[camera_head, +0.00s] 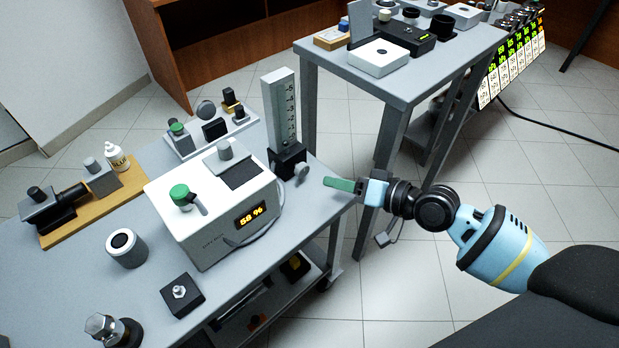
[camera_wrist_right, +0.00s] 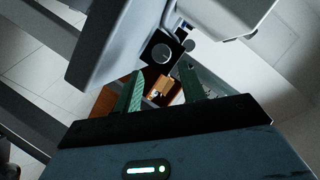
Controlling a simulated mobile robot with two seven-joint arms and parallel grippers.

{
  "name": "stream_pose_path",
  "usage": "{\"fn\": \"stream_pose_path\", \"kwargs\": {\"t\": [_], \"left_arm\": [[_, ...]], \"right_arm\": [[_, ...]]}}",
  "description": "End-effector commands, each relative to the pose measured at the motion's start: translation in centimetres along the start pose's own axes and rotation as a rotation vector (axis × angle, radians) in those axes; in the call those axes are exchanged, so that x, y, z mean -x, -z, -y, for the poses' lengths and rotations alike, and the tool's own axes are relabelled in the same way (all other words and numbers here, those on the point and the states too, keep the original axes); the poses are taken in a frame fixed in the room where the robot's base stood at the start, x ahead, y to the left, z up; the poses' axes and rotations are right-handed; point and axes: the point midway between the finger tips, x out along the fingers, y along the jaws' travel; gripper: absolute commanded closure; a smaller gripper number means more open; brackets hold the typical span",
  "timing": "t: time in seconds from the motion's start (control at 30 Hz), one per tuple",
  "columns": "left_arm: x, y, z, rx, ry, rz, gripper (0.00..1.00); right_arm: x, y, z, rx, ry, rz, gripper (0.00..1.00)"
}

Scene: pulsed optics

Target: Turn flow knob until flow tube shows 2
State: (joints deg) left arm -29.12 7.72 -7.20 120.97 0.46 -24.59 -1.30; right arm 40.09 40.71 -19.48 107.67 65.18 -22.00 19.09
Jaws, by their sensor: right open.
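The flow tube (camera_head: 281,105) is an upright grey column with a numbered scale, standing on a black base at the right edge of the near bench. I cannot make out the indicator level. The round grey flow knob (camera_head: 302,172) is on the side of the base. My right gripper (camera_head: 342,184) comes from the right with green fingers and is just right of the knob, apart from it. In the right wrist view the gripper (camera_wrist_right: 160,92) is open and empty. A black block with a round dial (camera_wrist_right: 162,54) shows beyond its fingers; I cannot tell whether it is the flow knob.
A white box (camera_head: 205,225) with a green knob and a display reading 58 % stands left of the tube. Optics parts stand on the near bench (camera_head: 70,280). A second bench (camera_head: 400,85) with boxes is behind. Open floor lies below the right arm.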

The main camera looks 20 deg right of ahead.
Motion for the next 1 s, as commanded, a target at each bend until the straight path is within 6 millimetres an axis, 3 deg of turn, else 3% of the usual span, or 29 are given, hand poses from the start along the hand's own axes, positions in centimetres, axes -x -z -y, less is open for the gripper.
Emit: {"fn": "stream_pose_path", "kwargs": {"t": [0.37,0.8,1.0], "left_arm": [[-0.6,-0.1,0.1,-0.003,0.0,0.001,0.56],[-1.4,-0.9,0.2,-0.001,-0.001,0.009,0.56],[-1.6,-1.2,0.2,-0.001,-0.001,0.016,0.56]], "right_arm": [[-0.8,1.0,-0.1,-0.012,0.014,-0.008,0.59],[-6.7,1.0,-0.1,-0.013,0.013,-0.008,0.59],[-8.1,1.0,0.0,-0.012,0.012,-0.006,0.59]]}}
